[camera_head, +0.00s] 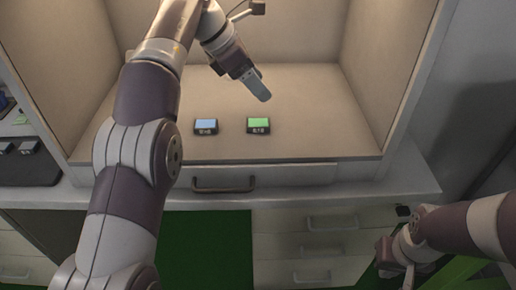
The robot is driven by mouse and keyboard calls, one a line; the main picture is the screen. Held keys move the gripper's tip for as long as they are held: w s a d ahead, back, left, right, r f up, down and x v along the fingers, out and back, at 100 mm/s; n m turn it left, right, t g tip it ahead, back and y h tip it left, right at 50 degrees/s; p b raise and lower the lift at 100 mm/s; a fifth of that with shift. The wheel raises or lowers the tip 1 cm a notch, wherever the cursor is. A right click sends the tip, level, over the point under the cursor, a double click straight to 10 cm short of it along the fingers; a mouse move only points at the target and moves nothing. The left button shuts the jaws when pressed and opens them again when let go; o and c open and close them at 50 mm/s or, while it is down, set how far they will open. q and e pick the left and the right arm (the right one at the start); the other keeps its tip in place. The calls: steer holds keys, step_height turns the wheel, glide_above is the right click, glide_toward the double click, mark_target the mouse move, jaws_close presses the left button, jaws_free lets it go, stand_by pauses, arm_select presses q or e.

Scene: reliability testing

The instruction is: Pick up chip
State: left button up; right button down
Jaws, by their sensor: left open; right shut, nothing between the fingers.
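Two small dark chips with coloured tops lie flat on the cabinet floor. The blue-topped chip (206,126) is on the left and the green-topped chip (258,125) is on the right, with a gap between them. My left gripper (261,94) hangs above and behind the green-topped chip, pointing down toward the front. It is open and apart from both chips; the fingers overlap in this view. My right gripper (390,262) is shut and empty, low at the right, outside the cabinet and in front of the drawers.
The chips are inside an open-front cabinet (320,110) with side walls and a front ledge. A handle (223,185) sticks out below the ledge. A dark tray (28,162) with more small items stands at the left. The cabinet floor right of the chips is clear.

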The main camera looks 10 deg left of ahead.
mark_target(257, 122)
arm_select(q)
steer(key=s, duration=0.1)
steer(key=s+a+m+g+y, duration=0.1)
steer(key=s+a+f+m+g, duration=0.1)
steer(key=shift+s+a+y, duration=0.15)
steer(key=shift+s+y, duration=0.15)
steer(key=shift+m, duration=0.3)
steer(key=b+x, duration=0.3)
steer(key=x, duration=0.4)
steer(key=shift+w, duration=0.15)
steer(key=shift+r, duration=0.1)
steer(key=c, duration=1.1)
